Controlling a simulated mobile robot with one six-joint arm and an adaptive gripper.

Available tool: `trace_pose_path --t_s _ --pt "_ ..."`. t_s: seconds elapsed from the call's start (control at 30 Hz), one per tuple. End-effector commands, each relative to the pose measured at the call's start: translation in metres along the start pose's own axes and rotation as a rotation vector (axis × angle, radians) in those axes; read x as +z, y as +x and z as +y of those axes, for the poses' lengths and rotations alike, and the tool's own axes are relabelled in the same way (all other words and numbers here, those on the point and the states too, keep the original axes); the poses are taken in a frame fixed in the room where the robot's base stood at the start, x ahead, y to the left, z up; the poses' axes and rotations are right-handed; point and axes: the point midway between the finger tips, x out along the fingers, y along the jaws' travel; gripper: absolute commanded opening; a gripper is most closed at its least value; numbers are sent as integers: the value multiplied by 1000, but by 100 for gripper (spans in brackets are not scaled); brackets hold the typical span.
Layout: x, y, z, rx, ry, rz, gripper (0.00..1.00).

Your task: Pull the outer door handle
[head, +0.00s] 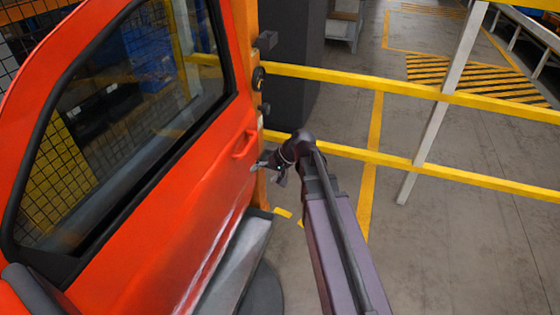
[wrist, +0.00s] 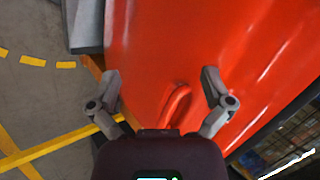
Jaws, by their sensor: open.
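The door (head: 190,200) is orange-red with a large dark-framed window and fills the left of the head view. Its outer handle (head: 243,145) is a red bar near the door's right edge. My gripper (head: 267,170) is just below and right of the handle in the head view, close to the door. In the wrist view my gripper (wrist: 164,90) is open, with its two fingers spread to either side of the handle (wrist: 175,104). The handle's lower end is hidden behind the gripper body. I see no finger touching the handle.
Yellow rails (head: 400,160) on a pale post (head: 440,110) run across behind my arm. A dark column (head: 290,60) stands beyond the door edge. A grey sill (head: 235,270) lies below the door. Open floor (head: 470,240) is at the right.

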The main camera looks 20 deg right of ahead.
Motion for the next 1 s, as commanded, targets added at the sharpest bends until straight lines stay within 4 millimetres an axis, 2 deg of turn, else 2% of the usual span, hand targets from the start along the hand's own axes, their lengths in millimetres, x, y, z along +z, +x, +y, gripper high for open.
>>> trace_pose_path --t_s 0.03,0.4,0.73,1.0 --pt "-9 10 8 -34 11 13 100" --pt "-58 28 24 -298 87 102 100" --pt "-104 30 46 -530 155 187 100" --pt "-139 22 69 -713 210 258 100"
